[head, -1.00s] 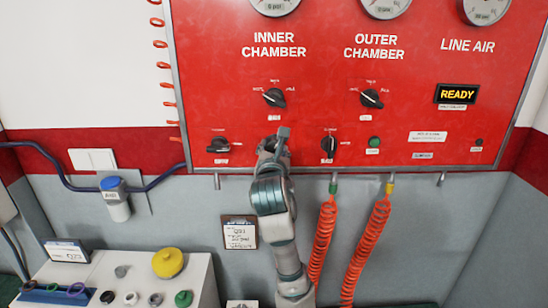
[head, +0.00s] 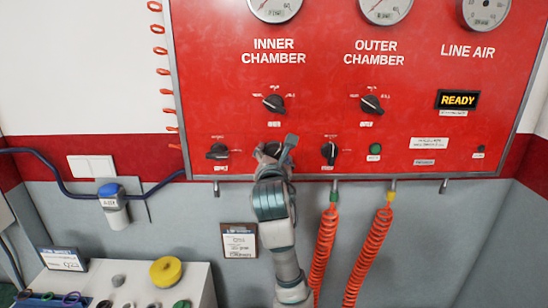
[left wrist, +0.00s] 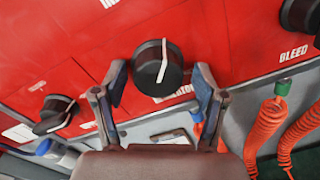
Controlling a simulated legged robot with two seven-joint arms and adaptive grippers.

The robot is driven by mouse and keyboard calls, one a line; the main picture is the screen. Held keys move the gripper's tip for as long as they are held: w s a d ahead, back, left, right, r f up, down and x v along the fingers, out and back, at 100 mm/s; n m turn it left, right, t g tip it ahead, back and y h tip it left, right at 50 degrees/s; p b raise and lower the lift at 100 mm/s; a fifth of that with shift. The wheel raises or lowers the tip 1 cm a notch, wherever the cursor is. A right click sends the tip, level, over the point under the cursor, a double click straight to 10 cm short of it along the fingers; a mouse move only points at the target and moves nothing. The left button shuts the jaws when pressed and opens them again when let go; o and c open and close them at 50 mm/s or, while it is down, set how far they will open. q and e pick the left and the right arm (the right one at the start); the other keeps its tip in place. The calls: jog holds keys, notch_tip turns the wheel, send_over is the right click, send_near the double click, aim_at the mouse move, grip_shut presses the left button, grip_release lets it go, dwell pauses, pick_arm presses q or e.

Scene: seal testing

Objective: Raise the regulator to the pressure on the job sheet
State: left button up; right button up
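The red test panel (head: 330,125) fills the upper head view. My left gripper (head: 280,146) is at its lower edge, over a mostly hidden black knob (head: 270,148). In the left wrist view, the left gripper (left wrist: 161,78) is open, with one finger on each side of a round black knob (left wrist: 150,80) with a white pointer line. Gaps show between knob and fingers. The label below it is partly covered and ends in "ATOR". The job sheet clipboard (head: 239,241) hangs on the grey wall below; its writing is too small to read surely. My right gripper is not in view.
Black knobs flank the gripper at left (head: 217,151) and right (head: 328,152). Orange coiled hoses (head: 325,245) hang close to the right of my arm. Gauges (head: 275,8) line the panel top. A display (head: 458,100) reads READY. A white bench (head: 135,272) stands lower left.

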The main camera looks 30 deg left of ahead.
pick_arm(q)
jog(key=shift+w+f, duration=0.1)
jog(key=v, duration=1.2)
jog(key=shift+d, duration=0.2)
jog(key=shift+w+a, duration=0.1)
dwell(3.8)
